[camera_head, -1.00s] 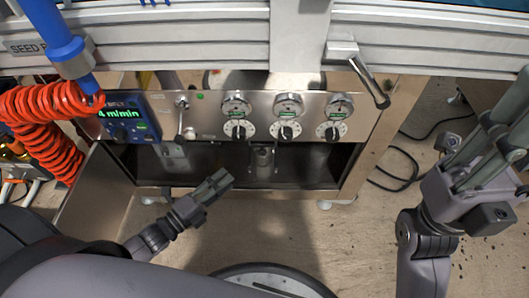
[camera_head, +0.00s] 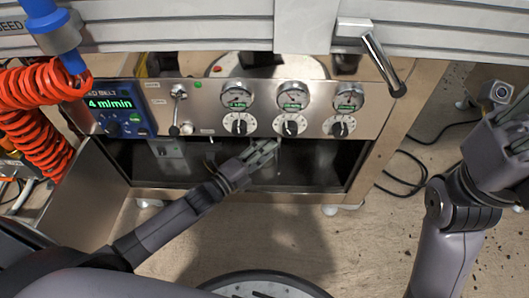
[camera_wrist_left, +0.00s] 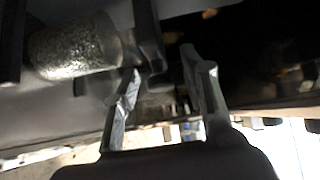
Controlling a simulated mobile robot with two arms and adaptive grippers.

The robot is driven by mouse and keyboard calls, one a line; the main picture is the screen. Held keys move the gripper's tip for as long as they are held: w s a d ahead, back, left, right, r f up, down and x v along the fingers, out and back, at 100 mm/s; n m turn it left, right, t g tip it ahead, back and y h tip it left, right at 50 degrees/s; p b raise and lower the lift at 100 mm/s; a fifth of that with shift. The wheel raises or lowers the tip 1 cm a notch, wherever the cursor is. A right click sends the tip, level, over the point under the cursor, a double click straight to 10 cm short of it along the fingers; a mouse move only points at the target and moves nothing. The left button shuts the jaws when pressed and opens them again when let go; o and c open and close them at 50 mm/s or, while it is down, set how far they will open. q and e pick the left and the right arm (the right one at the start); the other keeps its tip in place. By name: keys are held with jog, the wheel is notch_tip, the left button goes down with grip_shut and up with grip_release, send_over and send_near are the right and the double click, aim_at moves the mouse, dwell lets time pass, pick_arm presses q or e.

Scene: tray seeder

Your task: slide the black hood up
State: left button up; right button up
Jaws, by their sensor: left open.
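I cannot pick out the black hood for sure in either view. A dark recess (camera_head: 310,165) opens under the steel control panel (camera_head: 210,108). My left gripper (camera_head: 265,150) is in front of the recess's middle, just below the row of dials. In the left wrist view the left gripper (camera_wrist_left: 162,72) has its two fingers apart with nothing seen held between them. A rough silver cylinder (camera_wrist_left: 75,48) is up and left of the fingers there, and dark surfaces lie behind them. My right gripper (camera_head: 512,135) is at the right edge, partly cut off, away from the machine.
Several dials, including the middle one (camera_head: 291,125), and a small lever (camera_head: 175,128) stick out of the panel. A silver handle (camera_head: 382,62) hangs from the frame above. A red coiled hose (camera_head: 40,130) is at the left. A black cable (camera_head: 408,175) lies on the floor.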

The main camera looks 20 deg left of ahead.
pick_arm(q)
grip_shut()
dwell(0.5)
dwell(0.3)
